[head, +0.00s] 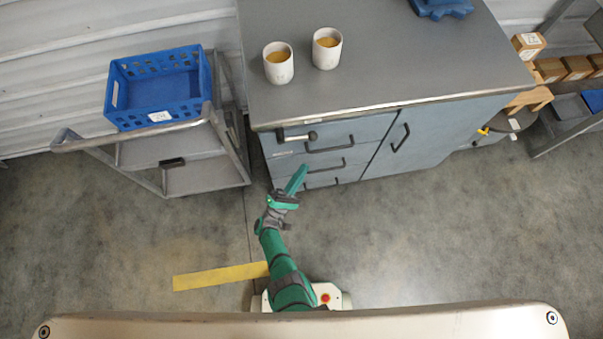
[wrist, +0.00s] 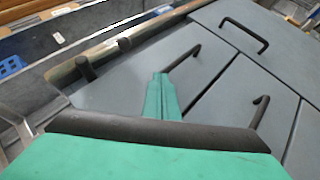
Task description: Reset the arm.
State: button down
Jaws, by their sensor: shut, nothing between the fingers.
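My arm is green and dark grey and reaches up from my base in the head view. My gripper (head: 297,180) is shut and empty, in front of the grey cabinet's drawers (head: 330,155). In the wrist view my green gripper fingers (wrist: 161,98) are together, pointing at the drawer fronts, with a black drawer handle (wrist: 184,58) just past their tip. I cannot tell whether the fingers touch the cabinet; nothing is held.
Two white cups (head: 279,70) with yellowish contents stand on the grey worktop (head: 400,50). A blue crate (head: 157,85) sits on a metal cart (head: 195,178) at left. Boxes and a shelf (head: 570,105) are at right. The floor (head: 450,240) right of my arm is clear.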

jog(key=shift+s+f, duration=0.3)
jog(key=shift+f, duration=0.05)
jog(key=shift+d, duration=0.1)
dwell(0.4)
